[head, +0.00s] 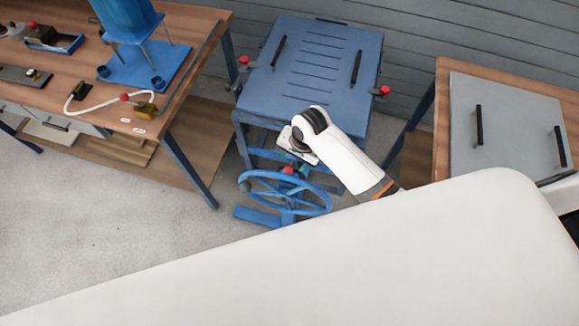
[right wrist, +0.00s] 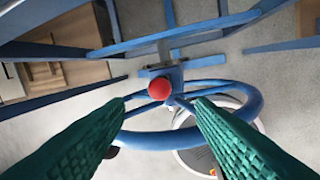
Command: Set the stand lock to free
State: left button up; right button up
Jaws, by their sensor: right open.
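The blue stand (head: 310,68) has a slotted top with two black handles and a blue handwheel (head: 325,205) low on its front. A red ball knob (head: 288,171) shows just above the wheel hub. The knob (right wrist: 159,88) also shows in the right wrist view, in front of a blue bracket, with the wheel rim (right wrist: 255,102) around and behind it. My right gripper (right wrist: 160,104) is open, its green fingers on either side of the knob's line, with a gap to the knob on both sides. In the head view my wrist mostly hides this gripper. My left gripper is out of view.
Two more red knobs (head: 244,60) (head: 384,91) stick out from the stand top's sides. A wooden bench (head: 190,28) with a blue press stands left. A table with a grey panel (head: 515,105) stands right. Floor (head: 90,220) at left is clear.

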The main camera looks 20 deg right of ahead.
aim_at(289, 168)
jog(key=f, duration=0.5)
jog(key=w+a+f, duration=0.1)
jog(key=f, duration=0.1)
jog(key=shift+f+b, duration=0.2)
jog(key=shift+b, duration=0.15)
jog(key=shift+c, duration=0.5)
grip_shut()
